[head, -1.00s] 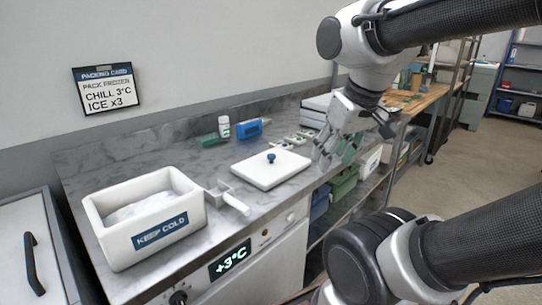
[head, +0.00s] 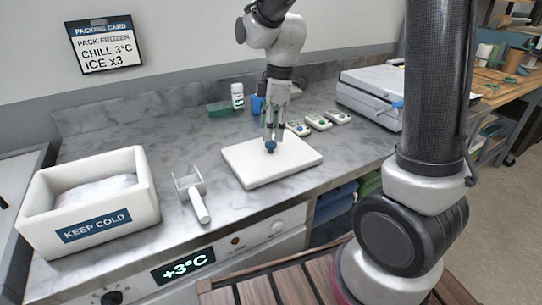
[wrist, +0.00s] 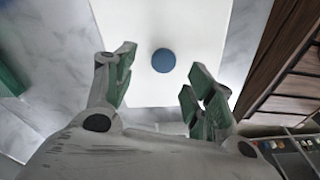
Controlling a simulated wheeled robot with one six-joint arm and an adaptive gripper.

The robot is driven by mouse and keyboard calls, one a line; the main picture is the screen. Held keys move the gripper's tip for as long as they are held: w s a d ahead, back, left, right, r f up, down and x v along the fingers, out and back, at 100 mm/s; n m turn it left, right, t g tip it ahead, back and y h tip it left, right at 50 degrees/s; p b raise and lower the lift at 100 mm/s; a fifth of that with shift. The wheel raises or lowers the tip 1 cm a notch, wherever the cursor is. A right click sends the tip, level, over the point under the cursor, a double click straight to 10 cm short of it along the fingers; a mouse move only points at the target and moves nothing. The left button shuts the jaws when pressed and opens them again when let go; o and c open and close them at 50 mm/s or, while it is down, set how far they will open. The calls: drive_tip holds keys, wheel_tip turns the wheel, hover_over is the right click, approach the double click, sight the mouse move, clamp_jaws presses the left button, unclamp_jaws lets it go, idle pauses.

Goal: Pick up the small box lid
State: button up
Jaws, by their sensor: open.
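The small box lid (head: 245,167) is a flat white slab with a blue knob (head: 270,146) on top. It lies on the marble counter in the middle of the head view. In the wrist view the lid (wrist: 190,30) fills the upper middle, with the round blue knob (wrist: 163,60) seen from above. My gripper (head: 271,136) points down just above the knob. In the wrist view my gripper (wrist: 155,90) is open, its green-padded fingers apart, and the knob shows beyond and between the fingertips. I see nothing held.
A white "KEEP COLD" box (head: 150,190) with pale contents stands open at left. A scoop (head: 196,195) lies between it and the lid. A white bottle (head: 238,96), a green item (head: 219,109) and several small devices (head: 318,122) sit behind. A grey case (head: 368,95) stands at right.

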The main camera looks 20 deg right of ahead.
sight(271, 143)
drive_tip(key=f, duration=0.5)
drive_tip(key=shift+s+a+f, duration=0.1)
drive_tip(key=shift+a, duration=0.1)
drive_tip(key=c, duration=1.1)
